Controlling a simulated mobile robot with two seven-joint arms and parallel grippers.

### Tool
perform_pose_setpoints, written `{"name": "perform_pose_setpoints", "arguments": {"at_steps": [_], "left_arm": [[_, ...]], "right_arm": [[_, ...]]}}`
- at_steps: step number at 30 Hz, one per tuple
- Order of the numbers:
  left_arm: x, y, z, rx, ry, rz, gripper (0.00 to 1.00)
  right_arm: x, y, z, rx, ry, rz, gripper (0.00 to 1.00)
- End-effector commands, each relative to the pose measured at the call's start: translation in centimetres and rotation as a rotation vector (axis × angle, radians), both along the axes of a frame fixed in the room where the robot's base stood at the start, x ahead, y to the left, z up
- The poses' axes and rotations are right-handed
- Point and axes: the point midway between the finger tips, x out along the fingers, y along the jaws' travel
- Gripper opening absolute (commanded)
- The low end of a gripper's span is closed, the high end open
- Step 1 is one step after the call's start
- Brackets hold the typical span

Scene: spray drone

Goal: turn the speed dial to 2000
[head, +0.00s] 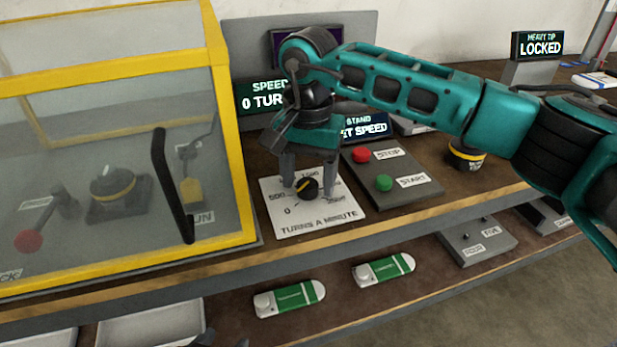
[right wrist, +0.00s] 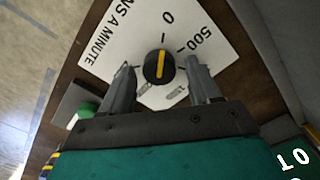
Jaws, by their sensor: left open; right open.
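The speed dial (head: 307,188) is a black knob with a yellow pointer line on a white plate (head: 290,222) marked TURNS A MINUTE. In the right wrist view the dial's pointer (right wrist: 162,66) lines up with the 0 mark; 500 is beside it. My right gripper (head: 309,190) is open above the plate, fingers pointing down on either side of the dial, with gaps to the knob. In the right wrist view its fingers (right wrist: 162,78) flank the knob. The speed display (head: 262,102) reads 0, partly hidden by my arm. Dark tips of my left gripper (head: 205,340) barely show at the bottom edge.
A red STOP button (head: 361,155) and a green START button (head: 384,183) sit right of the plate. A yellow-framed clear guard (head: 235,150) stands close on the left. A stand display (head: 365,127) is behind. Two green-and-white devices (head: 290,298) lie on the lower shelf.

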Motion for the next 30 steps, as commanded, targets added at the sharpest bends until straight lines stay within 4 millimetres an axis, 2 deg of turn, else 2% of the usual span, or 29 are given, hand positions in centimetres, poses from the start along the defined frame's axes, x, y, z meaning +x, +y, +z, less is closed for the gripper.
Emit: {"name": "perform_pose_setpoints", "arguments": {"at_steps": [9,26,30], "left_arm": [[0.39,-0.01,0.24,0.000,-0.009,0.000,0.58],[0.40,-0.02,0.26,0.000,-0.010,0.000,0.58],[0.28,-0.02,0.17,0.000,-0.007,0.000,0.58]], "right_arm": [[0.00,-0.02,-0.25,0.000,0.000,0.000,0.62],[0.00,-0.01,-0.21,0.000,0.000,0.000,0.08],[0.00,-0.01,-0.20,0.000,0.000,-0.002,0.06]]}}
